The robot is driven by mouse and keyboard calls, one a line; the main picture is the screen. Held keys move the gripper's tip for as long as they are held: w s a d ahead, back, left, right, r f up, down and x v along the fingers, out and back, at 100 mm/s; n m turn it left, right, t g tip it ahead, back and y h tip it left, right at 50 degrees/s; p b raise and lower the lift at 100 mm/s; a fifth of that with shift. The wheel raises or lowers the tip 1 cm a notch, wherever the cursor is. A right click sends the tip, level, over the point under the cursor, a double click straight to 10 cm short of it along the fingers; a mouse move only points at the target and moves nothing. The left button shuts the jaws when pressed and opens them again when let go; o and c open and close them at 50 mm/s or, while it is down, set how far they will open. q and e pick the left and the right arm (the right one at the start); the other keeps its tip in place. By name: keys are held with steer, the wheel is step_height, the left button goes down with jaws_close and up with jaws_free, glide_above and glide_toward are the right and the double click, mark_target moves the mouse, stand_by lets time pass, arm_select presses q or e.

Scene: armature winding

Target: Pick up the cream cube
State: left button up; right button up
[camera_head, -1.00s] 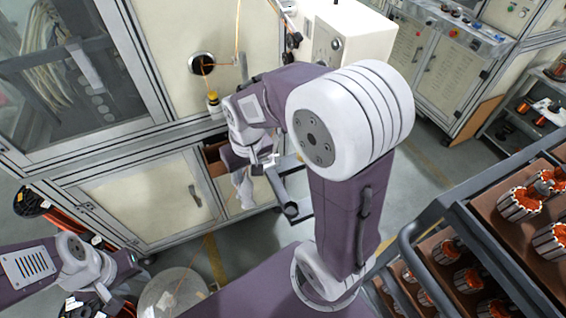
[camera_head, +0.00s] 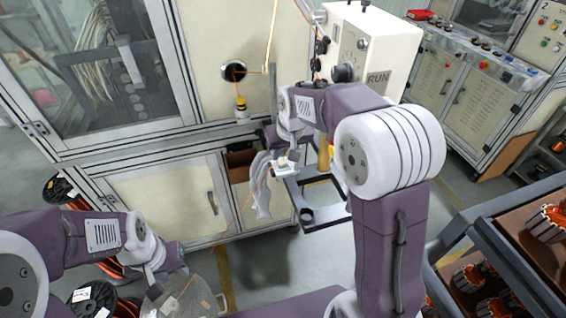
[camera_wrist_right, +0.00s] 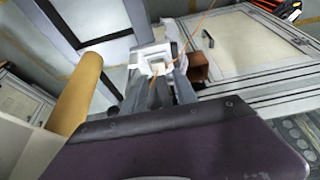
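A small cream cube (camera_wrist_right: 158,69) shows in the right wrist view against a white block-like holder (camera_wrist_right: 150,52). In the head view a small cream-white piece (camera_head: 284,164) sits on a white bracket in front of the machine; it looks like the same cube. My right gripper (camera_wrist_right: 160,84) points at it, with the two dark fingers apart on either side of the cube's lower edge. I cannot tell whether they touch it. My left gripper (camera_head: 168,284) is low at the left, above a round drum top; its fingers are not clear.
A dark frame (camera_head: 318,215) juts out beside the bracket. Pale cloth (camera_head: 262,190) hangs at its left. A tan cylinder (camera_wrist_right: 78,95) stands close at the left in the right wrist view. A cart of orange-wound armatures (camera_head: 500,270) is at the right. An orange wire (camera_head: 268,45) runs down the cabinet.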

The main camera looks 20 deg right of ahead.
mark_target(282, 160)
steer(key=x, duration=0.5)
steer(key=shift+d, duration=0.15)
jaws_close()
steer(key=shift+r, duration=0.1)
